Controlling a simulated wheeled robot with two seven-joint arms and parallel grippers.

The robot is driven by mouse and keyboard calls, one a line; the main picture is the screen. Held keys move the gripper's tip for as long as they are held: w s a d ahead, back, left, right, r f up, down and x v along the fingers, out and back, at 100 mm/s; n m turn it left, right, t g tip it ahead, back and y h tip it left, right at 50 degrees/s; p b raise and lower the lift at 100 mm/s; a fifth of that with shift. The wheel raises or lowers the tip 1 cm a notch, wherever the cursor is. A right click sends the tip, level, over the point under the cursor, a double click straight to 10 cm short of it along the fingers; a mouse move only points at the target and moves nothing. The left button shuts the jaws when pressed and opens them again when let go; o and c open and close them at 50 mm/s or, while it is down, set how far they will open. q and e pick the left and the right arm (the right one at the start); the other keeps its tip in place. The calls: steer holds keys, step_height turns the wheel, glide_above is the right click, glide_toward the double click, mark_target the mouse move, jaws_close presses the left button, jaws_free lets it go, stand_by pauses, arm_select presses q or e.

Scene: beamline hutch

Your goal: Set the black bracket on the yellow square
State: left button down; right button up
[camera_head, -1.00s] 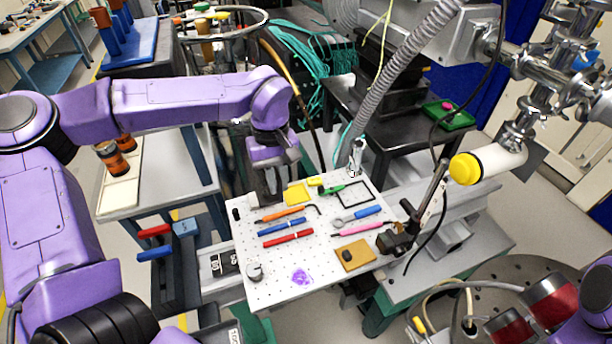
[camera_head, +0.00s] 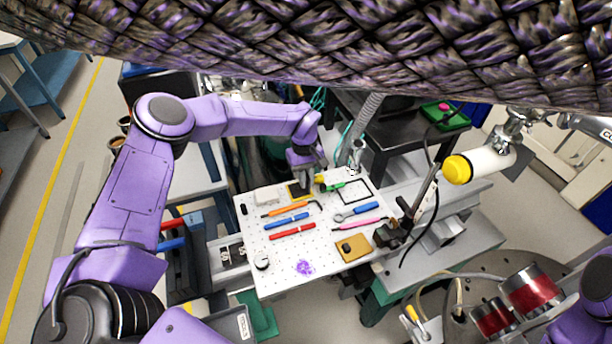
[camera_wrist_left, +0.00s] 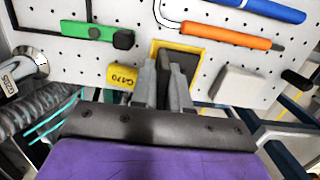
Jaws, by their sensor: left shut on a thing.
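The yellow square (camera_wrist_left: 174,43) is on the white perforated board. In the left wrist view its border shows around and behind the black bracket. In the head view the square (camera_head: 290,187) is partly hidden by my left gripper. My left gripper (camera_head: 304,184) points down at the square, shut on the black bracket (camera_wrist_left: 180,60). The bracket is between the fingers (camera_wrist_left: 168,70) and over the square. I cannot tell whether its underside touches the board. My right gripper is not in view.
A white block (camera_wrist_left: 240,84) is right of the fingers in the wrist view; a yellow tag (camera_wrist_left: 121,76) and a green tool (camera_wrist_left: 92,32) are left. An orange tool (camera_head: 287,209) lies near. A dark braided thing (camera_head: 330,45) covers the head view's top.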

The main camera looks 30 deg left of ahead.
arm_select(q)
steer(key=shift+w+a+f, duration=0.1)
steer(key=shift+w+f, duration=0.05)
steer(key=shift+w, duration=0.05)
steer(key=c, duration=1.1)
jaws_free()
steer(key=shift+s, duration=0.1)
steer(key=r+b, duration=0.1)
steer(key=r, duration=0.7)
steer(key=w+a+r+b, duration=0.1)
steer(key=r, duration=0.3)
steer(key=shift+b, duration=0.3)
